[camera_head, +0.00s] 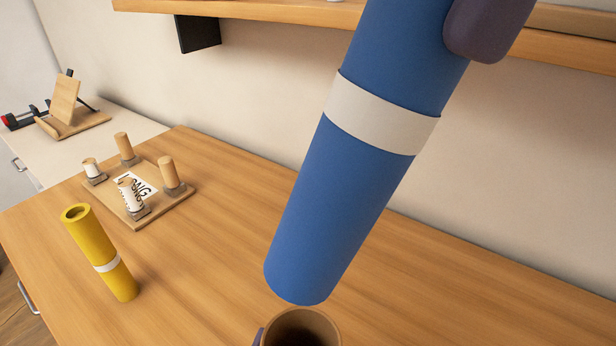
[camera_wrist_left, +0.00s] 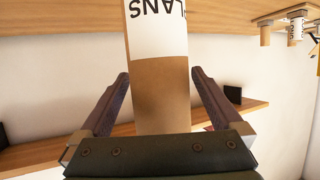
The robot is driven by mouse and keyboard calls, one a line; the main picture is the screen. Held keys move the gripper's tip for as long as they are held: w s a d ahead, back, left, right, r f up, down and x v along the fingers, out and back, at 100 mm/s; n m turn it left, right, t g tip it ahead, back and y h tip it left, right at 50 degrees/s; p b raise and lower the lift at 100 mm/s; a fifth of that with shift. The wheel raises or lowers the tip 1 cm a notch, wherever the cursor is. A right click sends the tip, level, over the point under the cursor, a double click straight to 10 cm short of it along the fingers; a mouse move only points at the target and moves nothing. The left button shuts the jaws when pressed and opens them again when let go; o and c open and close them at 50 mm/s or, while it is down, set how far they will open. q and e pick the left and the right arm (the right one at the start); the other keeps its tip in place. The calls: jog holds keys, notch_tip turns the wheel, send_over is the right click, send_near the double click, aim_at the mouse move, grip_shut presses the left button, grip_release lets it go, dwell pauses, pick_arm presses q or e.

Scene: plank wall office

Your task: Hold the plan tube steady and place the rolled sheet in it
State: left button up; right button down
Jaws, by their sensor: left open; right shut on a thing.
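The blue rolled sheet (camera_head: 335,205) with a white band hangs tilted in the head view, its lower end at the lower left. My right gripper (camera_head: 490,28), one dark purple finger showing, is shut on its upper part. The plan tube (camera_head: 332,322) shows its brown open mouth at the bottom edge, just below the roll's end; I cannot tell the gap between them. In the left wrist view the brown tube with a white "PLANS" label (camera_wrist_left: 157,30) stands between the spread fingers of my open left gripper (camera_wrist_left: 160,75). The tube's lower part is hidden in the head view.
A yellow roll (camera_head: 88,235) with a white band stands tilted on the wooden table (camera_head: 215,260) at left. Behind it is a wooden board (camera_head: 175,205) with several pegs and a printed label. A wooden stand (camera_head: 65,105) sits on the white counter. A shelf (camera_head: 270,12) runs above.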

pick_arm(q)
jog(key=shift+x, duration=1.25)
